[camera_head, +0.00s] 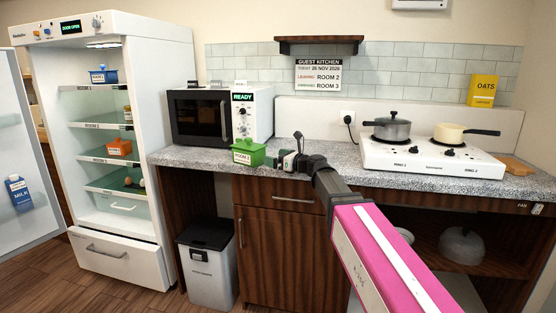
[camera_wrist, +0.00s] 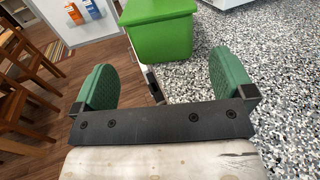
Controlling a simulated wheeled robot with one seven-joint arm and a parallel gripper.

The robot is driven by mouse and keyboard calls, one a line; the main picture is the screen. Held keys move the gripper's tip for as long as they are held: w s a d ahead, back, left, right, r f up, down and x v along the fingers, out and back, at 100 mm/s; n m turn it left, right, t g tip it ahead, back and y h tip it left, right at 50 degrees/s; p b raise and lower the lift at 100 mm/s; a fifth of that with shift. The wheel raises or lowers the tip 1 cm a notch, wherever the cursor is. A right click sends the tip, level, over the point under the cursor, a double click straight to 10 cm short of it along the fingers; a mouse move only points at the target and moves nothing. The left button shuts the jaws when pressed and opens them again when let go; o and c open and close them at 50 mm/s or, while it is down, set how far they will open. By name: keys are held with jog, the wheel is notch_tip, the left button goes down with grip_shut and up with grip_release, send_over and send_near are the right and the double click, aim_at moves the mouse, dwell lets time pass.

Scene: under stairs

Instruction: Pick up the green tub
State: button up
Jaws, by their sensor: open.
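The green tub (camera_head: 248,153) stands upright on the speckled countertop near its front edge, in front of the microwave, with a white label reading ROOM 2. In the wrist view the tub (camera_wrist: 162,38) is at the top centre, its upper part cut off by the frame. My gripper (camera_head: 287,160) is just right of the tub at counter height. In the wrist view its two green finger pads (camera_wrist: 163,72) are spread wide, with the tub ahead of them and roughly centred. Nothing is held, and I see no contact with the tub.
The microwave (camera_head: 222,115) stands behind the tub. The stove (camera_head: 432,157) with a grey pot (camera_head: 391,130) and a cream pan (camera_head: 450,133) is to the right. The open fridge (camera_head: 118,130) is at left, holding a blue tub (camera_head: 104,76) and an orange tub (camera_head: 118,148). A bin (camera_head: 208,265) stands below the counter.

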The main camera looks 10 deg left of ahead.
aim_at(260, 154)
jog(key=shift+a, duration=0.1)
jog(key=x, duration=1)
jog(key=shift+w+a, duration=0.2)
jog(key=shift+a, duration=0.1)
jog(key=shift+s, duration=0.1)
jog(key=c, duration=0.8)
